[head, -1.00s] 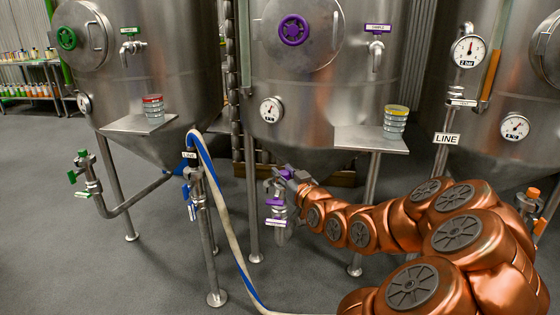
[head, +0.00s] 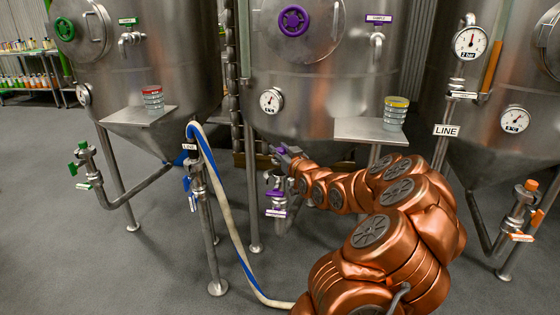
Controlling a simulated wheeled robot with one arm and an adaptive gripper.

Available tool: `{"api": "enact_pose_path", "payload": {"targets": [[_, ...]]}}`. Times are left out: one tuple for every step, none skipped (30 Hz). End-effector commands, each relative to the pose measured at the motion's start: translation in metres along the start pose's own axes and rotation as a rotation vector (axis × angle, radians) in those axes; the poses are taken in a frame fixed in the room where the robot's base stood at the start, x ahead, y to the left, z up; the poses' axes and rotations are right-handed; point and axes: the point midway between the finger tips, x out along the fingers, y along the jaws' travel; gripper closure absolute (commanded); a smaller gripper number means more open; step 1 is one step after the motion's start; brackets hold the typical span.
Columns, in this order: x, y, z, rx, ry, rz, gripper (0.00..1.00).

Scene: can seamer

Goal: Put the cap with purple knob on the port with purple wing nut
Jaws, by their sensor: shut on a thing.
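My gripper (head: 287,156) is small and partly hidden at the end of my copper arm, in front of the middle tank. It is shut, with the purple knob (head: 281,150) of the cap showing at its fingertips. The rest of the cap is hidden or too small to make out. The port with purple wing nut (head: 275,193) is on the middle tank's outlet pipe, just below and slightly left of my gripper. I cannot tell whether the cap touches the port.
The left outlet has green fittings (head: 77,168), and the right outlet has orange fittings (head: 531,185). A blue-and-white hose (head: 229,220) hangs from a stand (head: 210,230) left of my gripper. Shelves on the tanks hold stacked tins (head: 153,98) and (head: 395,112). The floor at front left is clear.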

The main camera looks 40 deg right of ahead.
Motion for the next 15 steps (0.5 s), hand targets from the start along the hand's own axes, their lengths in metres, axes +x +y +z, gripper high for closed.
{"api": "enact_pose_path", "payload": {"targets": [[0.002, 0.000, 0.000, 0.000, 0.000, -0.001, 1.00], [0.002, 0.000, 0.001, 0.000, 0.000, -0.001, 1.00], [0.002, 0.000, 0.004, 0.001, -0.001, -0.001, 1.00], [0.002, 0.000, 0.006, 0.001, -0.001, -0.001, 1.00], [0.002, 0.000, 0.009, 0.002, -0.002, -0.001, 1.00], [0.002, 0.000, 0.014, 0.003, -0.003, 0.000, 1.00], [0.002, 0.001, 0.019, 0.003, -0.003, 0.000, 1.00], [0.002, 0.001, 0.023, 0.003, -0.004, 0.000, 1.00], [0.002, 0.001, 0.029, 0.004, -0.004, 0.000, 1.00], [0.001, 0.001, 0.032, 0.005, -0.004, 0.001, 1.00], [0.001, 0.001, 0.035, 0.005, -0.004, 0.001, 1.00], [0.001, 0.001, 0.037, 0.003, -0.003, 0.001, 1.00], [0.001, 0.001, 0.037, 0.003, -0.003, 0.001, 1.00], [0.001, 0.001, 0.037, 0.002, -0.002, 0.001, 1.00], [0.001, 0.001, 0.036, 0.001, -0.002, 0.001, 1.00]]}}
